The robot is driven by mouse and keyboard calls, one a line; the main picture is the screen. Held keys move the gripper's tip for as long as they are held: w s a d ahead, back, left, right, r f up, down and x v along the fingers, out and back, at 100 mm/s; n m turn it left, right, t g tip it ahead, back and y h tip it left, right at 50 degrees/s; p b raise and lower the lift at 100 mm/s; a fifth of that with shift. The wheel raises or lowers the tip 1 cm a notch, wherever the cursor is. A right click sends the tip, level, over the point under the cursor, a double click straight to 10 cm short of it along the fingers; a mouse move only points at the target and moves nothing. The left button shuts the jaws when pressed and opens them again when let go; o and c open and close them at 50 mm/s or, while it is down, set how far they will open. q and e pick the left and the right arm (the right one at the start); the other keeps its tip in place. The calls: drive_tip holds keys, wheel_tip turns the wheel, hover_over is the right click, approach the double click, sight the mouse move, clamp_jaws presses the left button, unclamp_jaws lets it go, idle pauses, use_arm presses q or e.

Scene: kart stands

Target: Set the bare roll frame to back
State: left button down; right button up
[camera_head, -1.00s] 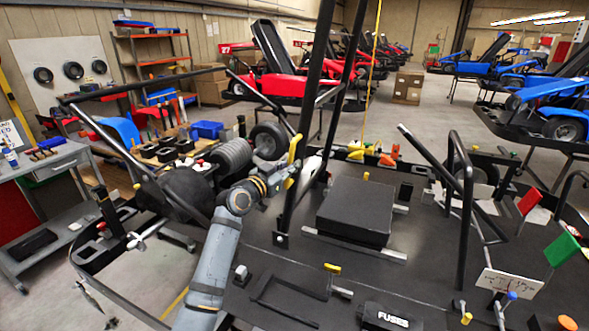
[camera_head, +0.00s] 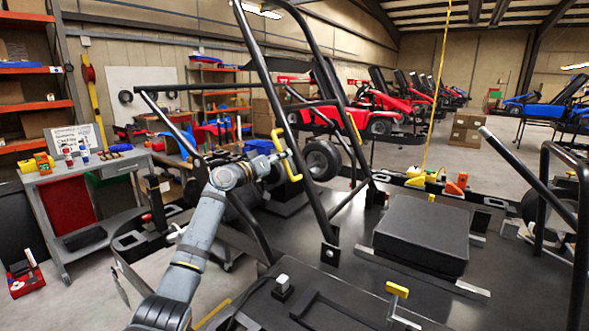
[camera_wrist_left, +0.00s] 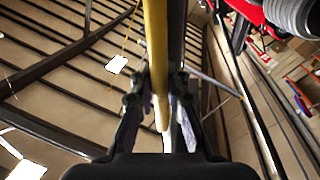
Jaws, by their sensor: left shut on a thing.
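The bare roll frame (camera_head: 287,120) is a black tubular hoop on the kart, hinged at a bracket near the deck. It leans up and to the left in the head view. A yellow handle (camera_head: 290,156) is fixed to its near bar. My left gripper (camera_head: 279,168) is shut on this handle. In the left wrist view the yellow handle (camera_wrist_left: 155,50) runs between the fingers of my left gripper (camera_wrist_left: 158,95), with a dark bar behind it. My right gripper is not in view.
A black box-like seat block (camera_head: 422,234) sits on the kart deck right of the frame. More black tubes (camera_head: 549,190) rise at the right. A grey cart (camera_head: 90,180) stands at the left. A yellow cord (camera_head: 436,100) hangs behind the deck. Red karts (camera_head: 375,115) stand farther back.

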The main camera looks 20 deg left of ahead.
use_arm(q)
drive_tip(key=shift+a+f, duration=0.2)
drive_tip(key=shift+f, duration=0.15)
drive_tip(key=shift+w+b, duration=0.15)
drive_tip(key=shift+b, duration=0.3)
drive_tip(key=shift+a+f+n, duration=0.1)
drive_tip(key=shift+n, duration=0.2)
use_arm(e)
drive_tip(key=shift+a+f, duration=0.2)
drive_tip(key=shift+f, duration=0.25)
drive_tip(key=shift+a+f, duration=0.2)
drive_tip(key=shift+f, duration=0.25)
use_arm(q)
drive_tip(key=shift+f, duration=0.15)
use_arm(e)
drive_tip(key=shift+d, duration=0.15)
use_arm(q)
drive_tip(key=c, duration=1.7)
unclamp_jaws()
drive_tip(key=o, duration=0.3)
drive_tip(key=shift+s+a, duration=0.25)
drive_tip(key=shift+a, duration=0.2)
drive_tip(key=shift+o, duration=0.2)
drive_tip(key=shift+d, duration=0.1)
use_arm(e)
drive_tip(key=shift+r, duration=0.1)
use_arm(q)
drive_tip(key=shift+d+r, duration=0.1)
drive_tip(key=shift+r, duration=0.1)
drive_tip(key=v, duration=1.2)
